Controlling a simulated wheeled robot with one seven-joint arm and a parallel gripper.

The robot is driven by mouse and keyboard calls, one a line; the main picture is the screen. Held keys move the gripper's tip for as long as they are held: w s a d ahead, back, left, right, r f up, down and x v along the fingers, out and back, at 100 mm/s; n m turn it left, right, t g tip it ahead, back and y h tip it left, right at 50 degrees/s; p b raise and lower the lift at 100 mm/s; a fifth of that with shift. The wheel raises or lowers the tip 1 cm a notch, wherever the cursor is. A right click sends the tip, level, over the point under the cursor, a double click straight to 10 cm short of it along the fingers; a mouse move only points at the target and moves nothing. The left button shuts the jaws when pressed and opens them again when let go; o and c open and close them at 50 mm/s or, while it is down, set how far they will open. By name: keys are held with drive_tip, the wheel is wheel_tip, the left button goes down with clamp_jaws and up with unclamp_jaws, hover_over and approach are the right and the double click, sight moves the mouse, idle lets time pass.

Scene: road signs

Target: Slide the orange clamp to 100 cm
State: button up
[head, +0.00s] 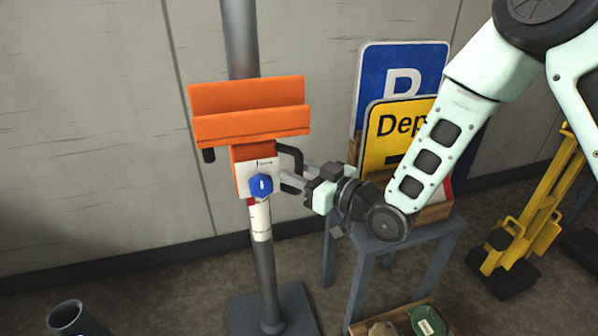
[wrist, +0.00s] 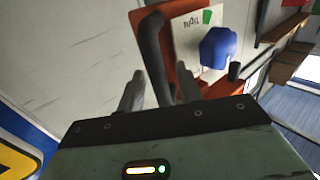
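The orange clamp (head: 251,125) sits on a grey upright pole (head: 265,270). Its white plate carries a blue knob (head: 261,186), and black handles stick out at its sides. A pale scale band with a red mark (head: 259,220) shows on the pole just below the clamp; its numbers are too small to read. My gripper (head: 290,181) is at the clamp's right handle (head: 292,157). In the wrist view my gripper (wrist: 161,80) has its fingers apart, with the black handle (wrist: 150,50) between them. The blue knob (wrist: 217,47) and a plate marked "Tight" show beside it.
A blue sign (head: 400,60) and a yellow sign (head: 385,135) stand on a grey stool (head: 362,265) behind my arm. A crate (head: 405,318) is on the floor at the front, a yellow trolley (head: 535,220) at right, and a dark tube (head: 70,318) at lower left.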

sight(309, 130)
clamp_jaws()
wheel_tip(309, 130, up, 11)
drive_tip(key=p, duration=0.5)
drive_tip(key=shift+f, duration=0.3)
unclamp_jaws()
drive_tip(key=shift+f, duration=0.1)
